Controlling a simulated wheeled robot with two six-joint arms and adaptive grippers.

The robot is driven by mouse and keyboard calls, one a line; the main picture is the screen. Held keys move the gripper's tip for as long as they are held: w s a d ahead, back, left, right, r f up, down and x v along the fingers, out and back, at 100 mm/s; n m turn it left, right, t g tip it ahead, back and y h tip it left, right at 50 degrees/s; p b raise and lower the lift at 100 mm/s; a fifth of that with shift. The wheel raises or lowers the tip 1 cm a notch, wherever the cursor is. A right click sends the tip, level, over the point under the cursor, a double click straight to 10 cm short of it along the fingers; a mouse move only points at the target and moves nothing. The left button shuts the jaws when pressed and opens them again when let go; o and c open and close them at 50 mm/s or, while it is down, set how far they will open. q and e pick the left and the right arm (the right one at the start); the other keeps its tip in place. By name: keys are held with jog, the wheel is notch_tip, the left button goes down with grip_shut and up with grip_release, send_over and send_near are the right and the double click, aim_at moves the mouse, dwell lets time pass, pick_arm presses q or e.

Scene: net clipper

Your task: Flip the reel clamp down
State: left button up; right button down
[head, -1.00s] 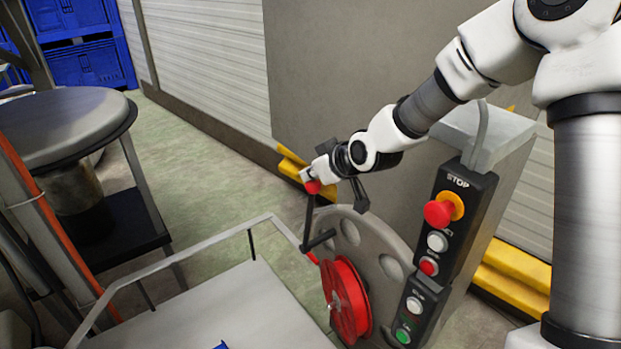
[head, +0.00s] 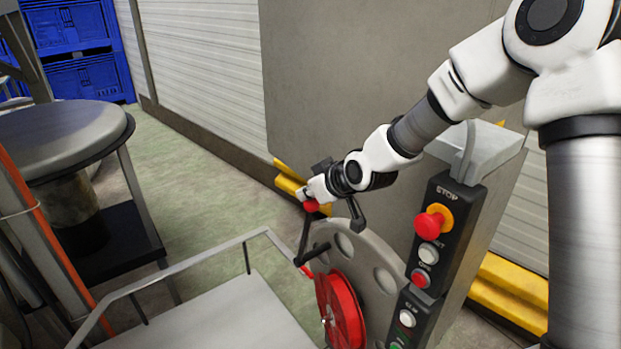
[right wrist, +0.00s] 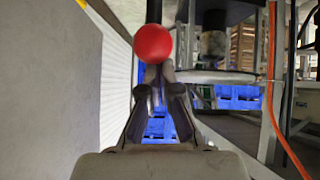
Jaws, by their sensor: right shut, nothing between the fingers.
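The reel clamp is a black lever (head: 304,236) with a red ball knob (head: 311,206), above the red reel (head: 341,308) on the grey round-edged machine plate. The lever stands up, with the knob at its top. My right gripper (head: 304,195) is at the knob, its fingers closed together with nothing between them. In the right wrist view the red knob (right wrist: 152,43) sits just beyond the shut fingertips (right wrist: 158,72), very near or touching; I cannot tell which. The dark lever rod shows behind the knob. My left gripper is out of view.
A control box with a red stop button (head: 428,225) stands right of the reel, close under my right arm. A pale railed platform (head: 215,315) lies in front. A round metal-topped stand (head: 60,135) is at left. Green floor between is clear.

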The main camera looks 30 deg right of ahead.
jog(key=r, duration=0.1)
jog(key=r+p, duration=0.1)
jog(key=shift+w+r, duration=0.35)
jog(key=shift+b+v, duration=0.75)
jog(key=shift+v, duration=0.45)
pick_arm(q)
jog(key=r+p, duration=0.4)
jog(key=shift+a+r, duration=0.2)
pick_arm(e)
jog(key=a+v, duration=0.1)
jog(key=v, duration=0.6)
jog(key=shift+s+d+f, duration=0.3)
jog(key=shift+d, duration=0.1)
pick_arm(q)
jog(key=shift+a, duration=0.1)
pick_arm(e)
jog(key=shift+a, duration=0.1)
